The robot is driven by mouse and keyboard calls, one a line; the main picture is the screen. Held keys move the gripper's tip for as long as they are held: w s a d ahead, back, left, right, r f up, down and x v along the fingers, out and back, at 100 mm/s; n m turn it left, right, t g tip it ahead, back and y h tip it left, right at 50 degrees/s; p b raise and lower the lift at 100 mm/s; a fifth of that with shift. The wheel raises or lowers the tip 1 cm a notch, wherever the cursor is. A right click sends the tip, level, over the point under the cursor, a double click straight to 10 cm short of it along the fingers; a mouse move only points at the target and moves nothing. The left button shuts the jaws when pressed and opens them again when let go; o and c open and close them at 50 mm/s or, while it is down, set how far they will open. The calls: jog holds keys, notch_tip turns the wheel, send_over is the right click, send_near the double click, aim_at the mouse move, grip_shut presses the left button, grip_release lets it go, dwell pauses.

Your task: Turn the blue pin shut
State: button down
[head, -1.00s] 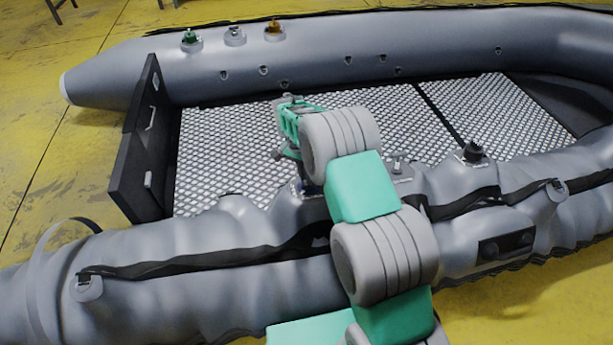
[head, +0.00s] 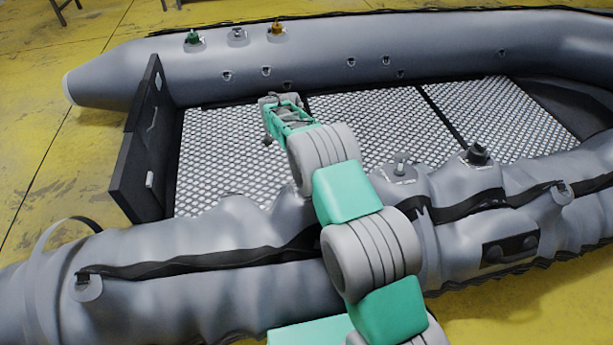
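No blue pin can be made out in the head view; my arm covers a stretch of the near tube where it may be hidden. My gripper (head: 284,117), green and grey, is above the boat's metal floor, inside the near tube. Its fingers are small and partly covered by its own body, so I cannot tell whether they are open or shut. Nothing is clearly seen in it. A grey pin (head: 400,168) stands on the near tube right of my arm, with a black pin (head: 478,154) further right.
The grey far tube (head: 430,38) carries a green pin (head: 193,38), a pale grey one (head: 237,35) and an orange one (head: 277,29). A black transom board (head: 138,150) stands at the left. The patterned metal floor (head: 225,165) is clear around my gripper.

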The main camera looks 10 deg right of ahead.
dwell(0.3)
jog(key=c, duration=1.5)
grip_release()
jog(key=p+v, duration=0.5)
jog(key=v, duration=0.2)
jog(key=shift+w+a+r, duration=0.1)
jog(key=shift+r, duration=0.25)
jog(key=shift+r, duration=0.15)
